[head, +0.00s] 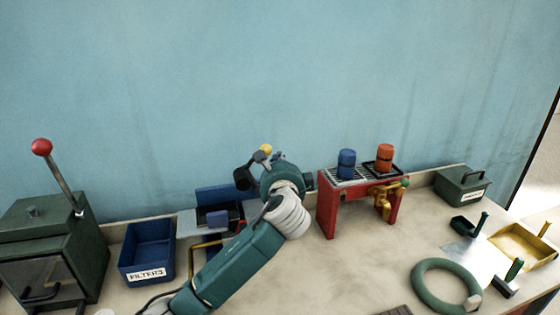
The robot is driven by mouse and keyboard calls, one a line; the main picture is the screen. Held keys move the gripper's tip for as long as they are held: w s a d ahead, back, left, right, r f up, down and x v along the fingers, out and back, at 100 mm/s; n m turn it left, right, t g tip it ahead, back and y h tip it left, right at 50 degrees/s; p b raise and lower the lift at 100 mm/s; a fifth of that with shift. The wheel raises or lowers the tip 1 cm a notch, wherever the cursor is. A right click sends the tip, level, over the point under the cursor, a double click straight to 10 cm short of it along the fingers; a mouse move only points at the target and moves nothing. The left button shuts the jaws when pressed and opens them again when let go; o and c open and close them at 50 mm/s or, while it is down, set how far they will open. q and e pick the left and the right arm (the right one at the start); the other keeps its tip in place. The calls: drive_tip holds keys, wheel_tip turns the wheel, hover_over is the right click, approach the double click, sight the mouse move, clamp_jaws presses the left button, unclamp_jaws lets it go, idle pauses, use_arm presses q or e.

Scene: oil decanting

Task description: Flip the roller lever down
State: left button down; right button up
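A yellow ball knob (265,149) shows just above my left wrist, against the blue wall; it looks like the end of the roller lever, but its shaft is hidden. My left gripper (247,172) is dark and sits just below and left of this knob. Whether its fingers touch the lever, and how far apart they are, cannot be told. A blue machine (222,194) with a grey bed stands behind my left arm, which covers much of it. My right gripper is not in view.
Left are a green box (40,225) with a red-knobbed lever (42,147) and a blue FILTERS bin (146,265). Right are a red stand (327,208) with blue (346,163) and orange (385,157) canisters, a green hose ring (422,295) and a yellow tray (520,260).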

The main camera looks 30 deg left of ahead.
use_arm(q)
drive_tip(key=shift+s+a, duration=0.25)
drive_tip(key=shift+s+r+n, duration=0.1)
drive_tip(key=shift+n, duration=0.2)
drive_tip(key=shift+s+a+r+n+t+b, duration=0.1)
drive_tip(key=shift+s+a+n+t+b, duration=0.2)
drive_tip(key=shift+s+a+n+b, duration=0.3)
drive_tip(key=s+a+f+n+b, duration=0.1)
drive_tip(key=s+a+n+b, duration=0.1)
drive_tip(key=s+n+b, duration=0.1)
drive_tip(key=s+a+f+n+t+y+b, duration=0.1)
drive_tip(key=s+a+f+n+b, duration=0.1)
drive_tip(key=s+a+n+b, duration=0.1)
drive_tip(key=s+a+f+n+y+b, duration=0.1)
drive_tip(key=s+a+n+b, duration=0.2)
drive_tip(key=s+n+b, duration=0.1)
drive_tip(key=shift+a+f+n+b, duration=0.25)
drive_tip(key=shift+f+n+b, duration=0.15)
drive_tip(key=shift+n, duration=0.3)
drive_tip(key=shift+s, duration=0.1)
drive_tip(key=shift+r, duration=0.1)
